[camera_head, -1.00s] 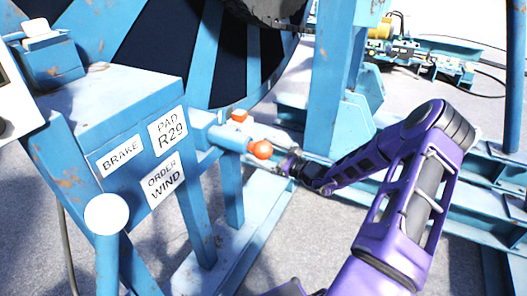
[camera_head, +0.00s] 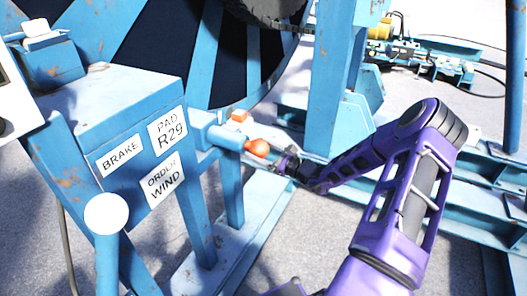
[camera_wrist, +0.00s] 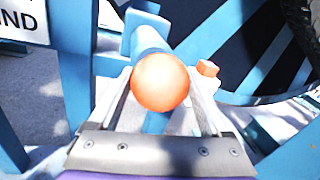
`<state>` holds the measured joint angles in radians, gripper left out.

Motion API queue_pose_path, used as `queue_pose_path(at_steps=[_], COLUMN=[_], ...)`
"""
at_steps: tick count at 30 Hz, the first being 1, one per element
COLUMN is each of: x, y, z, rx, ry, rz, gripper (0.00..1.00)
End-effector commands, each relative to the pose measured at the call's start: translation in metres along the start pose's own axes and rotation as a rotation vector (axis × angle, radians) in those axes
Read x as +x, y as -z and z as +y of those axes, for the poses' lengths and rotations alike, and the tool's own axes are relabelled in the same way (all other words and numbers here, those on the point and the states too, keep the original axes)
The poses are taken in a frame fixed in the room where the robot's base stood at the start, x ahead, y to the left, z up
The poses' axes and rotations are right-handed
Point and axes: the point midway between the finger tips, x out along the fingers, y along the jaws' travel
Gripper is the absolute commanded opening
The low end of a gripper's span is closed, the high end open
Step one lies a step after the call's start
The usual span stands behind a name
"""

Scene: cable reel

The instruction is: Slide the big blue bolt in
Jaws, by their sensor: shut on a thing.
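The big blue bolt (camera_head: 226,138) is a thick blue bar with a round orange knob (camera_head: 256,148) on its end, lying in a blue mount on the reel frame. My gripper (camera_head: 272,159) is at the knob end, coming from the right. In the wrist view, the orange knob (camera_wrist: 160,82) sits between the two fingers of my gripper (camera_wrist: 162,98), with the blue bolt (camera_wrist: 148,40) running away behind it. The gripper is shut on the bolt at its knob end. The exact finger contact is partly hidden by the knob.
A small orange block (camera_head: 239,115) sits just beside the bolt. A blue cabinet (camera_head: 110,110) with BRAKE, PAD R29 and ORDER WIND labels stands to the left. The large reel (camera_head: 225,60) is behind. A blue post (camera_head: 335,80) and floor rails stand right of the bolt.

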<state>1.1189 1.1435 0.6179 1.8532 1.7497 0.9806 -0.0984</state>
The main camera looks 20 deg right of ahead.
Motion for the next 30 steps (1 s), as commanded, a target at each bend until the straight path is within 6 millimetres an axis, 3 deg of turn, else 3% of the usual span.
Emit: queue_pose_path(at_steps=[3,9,13,22,23,26,30], x=[0.033,0.079,0.092,0.095,0.095,0.095,0.094], y=[-0.001,-0.003,-0.004,-0.005,-0.005,-0.005,-0.005], z=[0.008,0.017,0.018,0.019,0.019,0.019,0.018], rx=[-0.002,-0.002,-0.001,0.0,0.0,0.0,0.0], ry=[-0.005,-0.004,-0.002,0.0,0.0,-0.001,0.0], rz=[-0.004,-0.003,-0.002,-0.002,-0.003,-0.003,-0.002], gripper=[0.0,0.0,0.0,0.0,0.83,1.0,1.0])
